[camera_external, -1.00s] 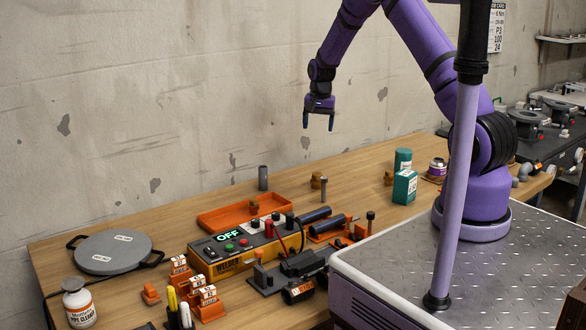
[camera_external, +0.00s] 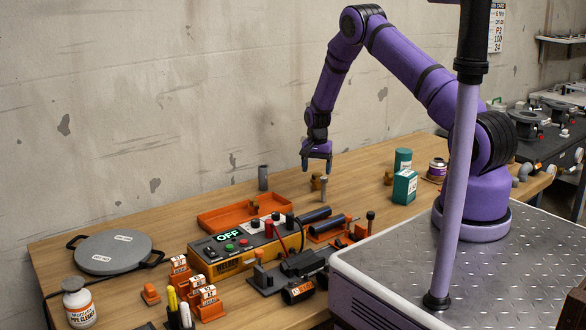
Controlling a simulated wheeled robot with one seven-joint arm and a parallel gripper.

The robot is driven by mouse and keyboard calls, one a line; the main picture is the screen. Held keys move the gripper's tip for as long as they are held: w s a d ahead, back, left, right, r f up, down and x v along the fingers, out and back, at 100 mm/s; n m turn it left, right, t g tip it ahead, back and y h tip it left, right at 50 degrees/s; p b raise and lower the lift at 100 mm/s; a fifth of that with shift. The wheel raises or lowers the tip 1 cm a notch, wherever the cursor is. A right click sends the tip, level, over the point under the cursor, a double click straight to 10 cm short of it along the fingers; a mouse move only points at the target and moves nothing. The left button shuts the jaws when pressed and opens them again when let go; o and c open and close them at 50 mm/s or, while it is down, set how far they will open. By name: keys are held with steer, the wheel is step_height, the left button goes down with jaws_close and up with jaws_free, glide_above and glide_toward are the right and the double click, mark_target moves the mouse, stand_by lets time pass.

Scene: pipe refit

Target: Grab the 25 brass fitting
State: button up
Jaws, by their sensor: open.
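Small brass fittings stand on the wooden bench: one (camera_external: 316,183) near the middle back, one (camera_external: 389,178) further right, and a brass piece (camera_external: 254,207) at the orange tray. No size mark is readable, so I cannot tell which is the 25. My gripper (camera_external: 316,168) is open and points down over the middle fitting. Its fingertips are close to the top of that fitting, and one finger partly overlaps the area around it. I cannot tell whether the fingers are around it or still above it. Nothing is visibly held.
A dark grey tube (camera_external: 263,178) stands to the left, behind the orange tray (camera_external: 215,222). The welder box (camera_external: 235,262) is in front. Green containers (camera_external: 404,188) stand to the right. Bare bench lies between.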

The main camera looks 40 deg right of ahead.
mark_target(317, 174)
steer(key=f, duration=0.5)
steer(key=shift+s+a, duration=0.1)
steer(key=shift+s, duration=0.15)
steer(key=c, duration=1.1)
